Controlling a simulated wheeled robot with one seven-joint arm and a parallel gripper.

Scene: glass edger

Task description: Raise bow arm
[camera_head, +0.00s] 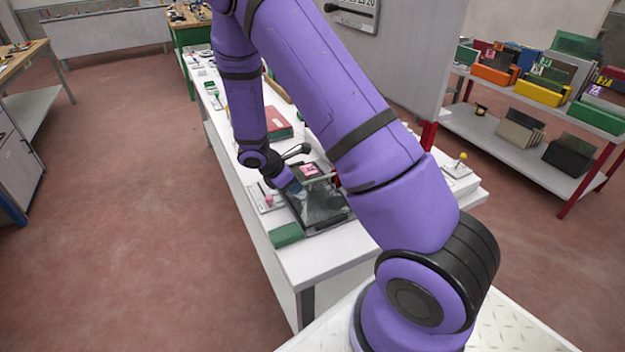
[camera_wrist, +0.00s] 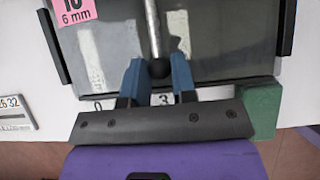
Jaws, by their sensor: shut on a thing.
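The bow arm is a thin metal rod (camera_wrist: 152,28) ending in a dark ball knob (camera_wrist: 158,68). The rod lies over a dark glass pane (camera_wrist: 215,40) with a pink label (camera_wrist: 75,10) reading 6 mm. My gripper (camera_wrist: 157,78) has its two blue fingers closed on either side of the knob, at the pane's near edge. In the head view my gripper (camera_head: 298,188) is low over the pane (camera_head: 325,212) on the white bench (camera_head: 305,263). The pink label (camera_head: 309,169) shows there too. My arm hides part of the bench and pane.
A green block (camera_head: 286,235) sits at the pane's near corner, close to my gripper in the wrist view (camera_wrist: 263,110). A black-handled lever (camera_head: 295,151) stands close behind my gripper. A yellow-knobbed device (camera_head: 461,165) is at the right. The floor left of the bench is clear.

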